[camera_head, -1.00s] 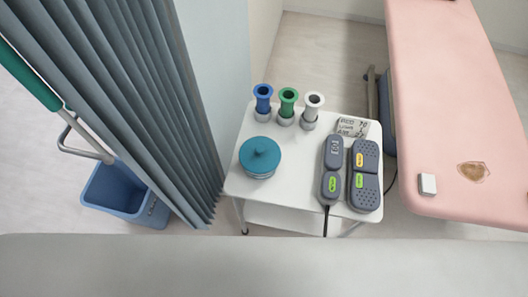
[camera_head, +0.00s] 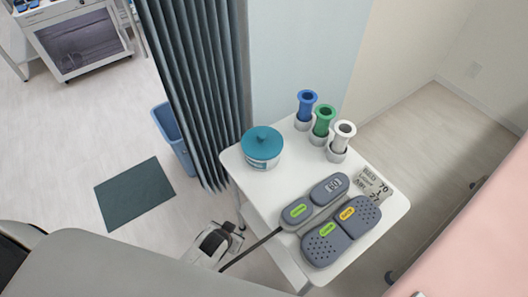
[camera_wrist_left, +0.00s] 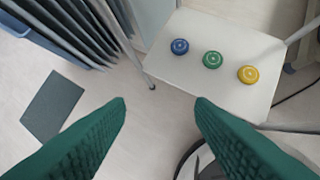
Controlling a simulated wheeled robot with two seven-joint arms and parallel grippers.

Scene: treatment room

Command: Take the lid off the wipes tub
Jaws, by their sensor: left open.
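The wipes tub (camera_head: 262,163) stands upright on the white trolley top, near its left corner in the head view. Its round teal lid (camera_head: 262,140) with a small knob sits on it. My left gripper (camera_wrist_left: 160,102) shows in the left wrist view with its two green fingers wide apart and nothing between them. The tub is not in the left wrist view, so the gripper is away from it. My right gripper is in neither view.
Blue (camera_head: 307,105), green (camera_head: 323,122) and white (camera_head: 342,137) tubes stand in holders behind the tub. Grey handheld devices (camera_head: 328,238) lie at the trolley's front. A curtain (camera_head: 195,80) hangs left. Blue, green and yellow discs (camera_wrist_left: 248,74) lie on a white surface (camera_wrist_left: 240,98).

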